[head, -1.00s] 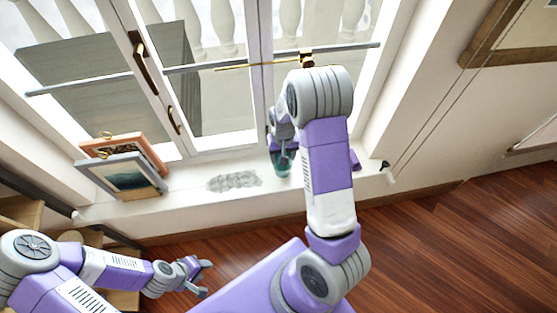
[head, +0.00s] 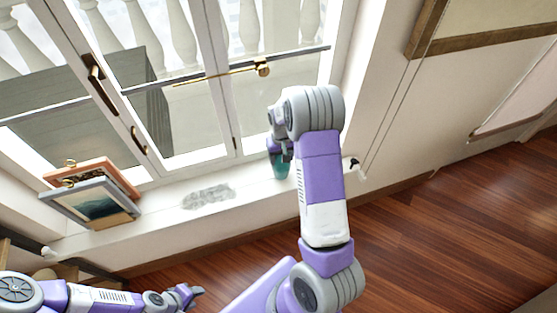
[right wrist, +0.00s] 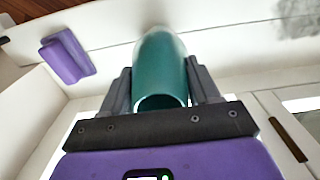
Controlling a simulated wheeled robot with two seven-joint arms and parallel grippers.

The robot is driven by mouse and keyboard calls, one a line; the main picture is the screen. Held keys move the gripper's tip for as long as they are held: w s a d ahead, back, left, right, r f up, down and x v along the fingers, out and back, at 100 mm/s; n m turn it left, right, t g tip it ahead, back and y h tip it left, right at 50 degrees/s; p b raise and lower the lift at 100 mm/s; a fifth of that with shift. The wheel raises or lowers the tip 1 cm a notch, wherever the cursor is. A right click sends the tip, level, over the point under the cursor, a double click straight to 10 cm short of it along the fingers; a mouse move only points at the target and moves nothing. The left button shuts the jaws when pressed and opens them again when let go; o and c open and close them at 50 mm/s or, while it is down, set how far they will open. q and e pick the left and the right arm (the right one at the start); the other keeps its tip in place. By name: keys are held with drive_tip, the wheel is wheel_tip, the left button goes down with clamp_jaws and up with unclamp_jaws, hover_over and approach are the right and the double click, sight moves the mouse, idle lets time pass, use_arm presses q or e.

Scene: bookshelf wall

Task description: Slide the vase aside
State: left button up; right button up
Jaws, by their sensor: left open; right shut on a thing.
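The vase is a teal, glossy, open-mouthed vessel on the white window sill, partly behind my right arm in the head view (head: 280,167). In the right wrist view the vase (right wrist: 160,70) stands between the two dark fingers of my right gripper (right wrist: 159,78), which is shut on it. In the head view my right gripper (head: 281,148) is at the vase's upper part and partly hidden by its own wrist. My left gripper (head: 192,293) is open and empty, low at the left, well away from the vase.
A purple object (right wrist: 68,57) lies on the sill beyond the vase, with a gap between. A grey textured patch (head: 208,195) lies on the sill left of the vase. Two framed pictures (head: 92,200) lean at the sill's left end. The window (head: 190,100) rises behind.

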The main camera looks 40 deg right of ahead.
drive_tip(key=shift+d, duration=0.15)
drive_tip(key=o, duration=1.4)
drive_tip(key=shift+c, duration=0.2)
wheel_tip(320, 180, up, 8)
drive_tip(key=p, duration=0.2)
drive_tip(key=shift+f, duration=0.2)
